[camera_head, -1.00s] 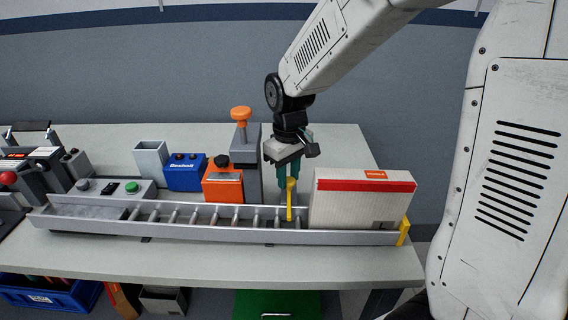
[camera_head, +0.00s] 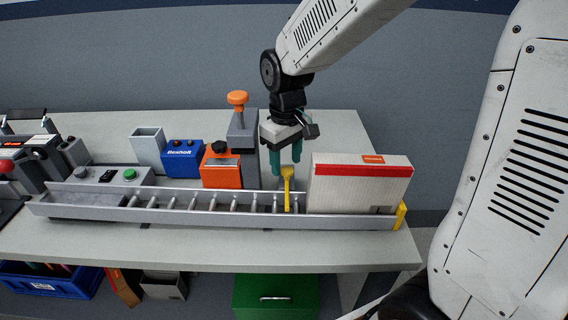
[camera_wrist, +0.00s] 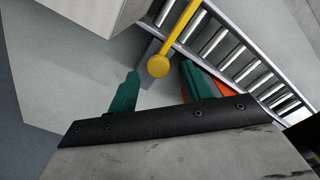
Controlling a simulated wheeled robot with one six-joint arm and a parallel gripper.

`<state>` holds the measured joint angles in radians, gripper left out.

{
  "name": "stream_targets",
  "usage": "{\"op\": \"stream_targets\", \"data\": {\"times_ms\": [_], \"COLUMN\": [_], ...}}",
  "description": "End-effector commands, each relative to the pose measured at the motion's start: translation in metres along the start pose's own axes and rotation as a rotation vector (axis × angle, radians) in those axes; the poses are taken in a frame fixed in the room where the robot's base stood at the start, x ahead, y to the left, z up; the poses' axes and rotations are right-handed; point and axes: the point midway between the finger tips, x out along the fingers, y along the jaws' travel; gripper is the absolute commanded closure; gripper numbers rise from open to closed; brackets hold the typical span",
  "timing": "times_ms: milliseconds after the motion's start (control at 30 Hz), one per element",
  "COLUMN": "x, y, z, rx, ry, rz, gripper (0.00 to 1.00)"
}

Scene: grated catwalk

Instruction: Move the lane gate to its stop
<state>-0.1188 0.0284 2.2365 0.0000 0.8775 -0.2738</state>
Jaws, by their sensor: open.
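The lane gate (camera_head: 288,190) is a yellow lever with a round knob on top. It stands at the roller conveyor (camera_head: 160,216), just left of a white box with a red band (camera_head: 360,190). In the wrist view the gate's yellow knob (camera_wrist: 158,66) and its bar reaching toward the rollers show clearly. My gripper (camera_head: 286,168) is open, with its green fingers just behind and above the knob. In the wrist view the knob lies ahead of the gap between the fingertips (camera_wrist: 160,80). I cannot tell whether a finger touches it.
A yellow end piece (camera_head: 401,215) sits at the conveyor's right end. Behind the conveyor stand an orange box (camera_head: 221,170), a blue box (camera_head: 183,158) and a grey post with an orange knob (camera_head: 238,98), close left of my gripper. The table behind the white box is clear.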

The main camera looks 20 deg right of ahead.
Motion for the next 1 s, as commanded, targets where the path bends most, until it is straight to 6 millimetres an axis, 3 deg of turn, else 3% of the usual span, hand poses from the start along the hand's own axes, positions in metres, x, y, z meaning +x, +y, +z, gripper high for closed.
{"op": "stream_targets", "data": {"times_ms": [200, 333, 1000], "x": [-0.039, -0.053, -0.064], "y": [0.001, 0.001, 0.001], "z": [-0.002, -0.002, 0.005], "rx": [0.0, 0.0, 0.01], "ry": [0.004, 0.001, 0.004], "rz": [0.001, 0.0, 0.001], "gripper": [0.5, 0.5, 0.5]}}
